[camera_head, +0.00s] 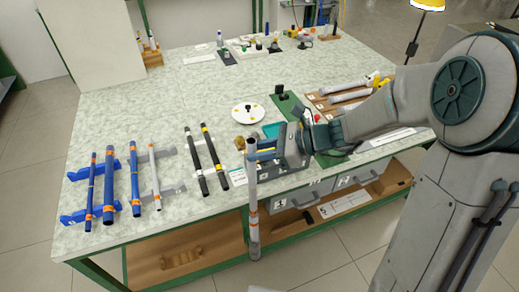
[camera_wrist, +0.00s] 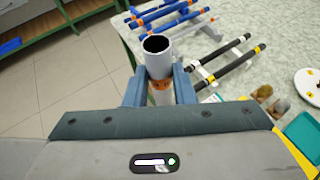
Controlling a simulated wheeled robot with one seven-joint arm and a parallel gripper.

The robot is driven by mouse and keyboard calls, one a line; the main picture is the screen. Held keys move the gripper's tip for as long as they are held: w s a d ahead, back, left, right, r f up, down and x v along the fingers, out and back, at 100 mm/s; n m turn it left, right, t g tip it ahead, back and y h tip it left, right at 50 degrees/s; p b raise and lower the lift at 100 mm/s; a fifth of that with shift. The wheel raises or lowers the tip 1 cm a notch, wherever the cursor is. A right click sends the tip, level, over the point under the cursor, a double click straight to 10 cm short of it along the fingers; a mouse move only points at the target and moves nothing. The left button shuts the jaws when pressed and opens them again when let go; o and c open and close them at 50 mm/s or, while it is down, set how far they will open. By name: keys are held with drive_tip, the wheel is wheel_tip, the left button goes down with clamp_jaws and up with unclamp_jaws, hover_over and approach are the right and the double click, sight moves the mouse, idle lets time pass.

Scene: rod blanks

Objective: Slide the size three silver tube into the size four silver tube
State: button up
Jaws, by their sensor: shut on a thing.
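My gripper (camera_head: 256,152) is shut on a silver tube (camera_head: 252,195) and holds it upright at the table's front edge. The tube's lower part hangs below the tabletop level and shows orange bands. In the wrist view the silver tube (camera_wrist: 158,64) stands between the fingers (camera_wrist: 158,90), its dark open end facing up, with an orange band at the grip. Its size mark is not readable. More silver tubes (camera_head: 348,97) lie on a brown rack (camera_head: 318,102) at the right, partly behind my arm. A thin silver tube (camera_head: 154,170) with orange bands lies at the left.
Blue tubes (camera_head: 109,185) lie on blue supports at the left, with black tubes (camera_head: 213,155) beside them. A white plate (camera_head: 248,113) and a teal tray (camera_head: 271,130) are near my gripper. Drawers and a shelf are under the front edge.

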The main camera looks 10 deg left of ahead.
wheel_tip(320, 180, down, 16)
drive_tip(key=b, duration=1.2)
idle(4.5)
drive_tip(key=o, duration=0.9)
drive_tip(key=shift+c, duration=0.2)
drive_tip(key=v, duration=1.3)
drive_tip(key=shift+d, duration=0.35)
drive_tip(key=shift+r, duration=0.1)
